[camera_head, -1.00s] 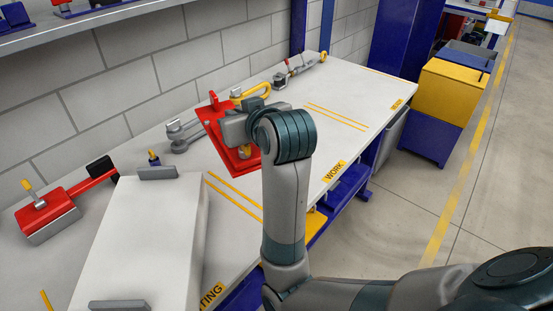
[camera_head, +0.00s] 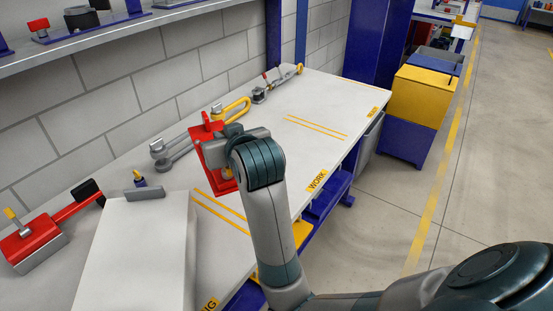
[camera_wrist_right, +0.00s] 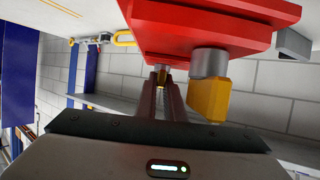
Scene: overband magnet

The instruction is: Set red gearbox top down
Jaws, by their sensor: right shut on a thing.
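The red gearbox top (camera_head: 208,133) is over the worktable, beyond my right wrist, which hides much of it. In the right wrist view the red part (camera_wrist_right: 200,30) fills the upper middle, with a grey collar and a yellow piece (camera_wrist_right: 207,100) on its near side. My right gripper (camera_wrist_right: 163,78) is shut on the gearbox top, with its fingers close together under the red body. The grip itself is mostly hidden in the head view. I cannot tell whether the red part touches the tabletop. My left gripper is not in view.
The white worktable (camera_head: 290,150) has clear room right of the gripper, around the yellow lines. A yellow shackle (camera_head: 235,106) and grey metal fittings (camera_head: 172,152) lie behind. A white block (camera_head: 145,245) and a red tool (camera_head: 35,238) stand at left.

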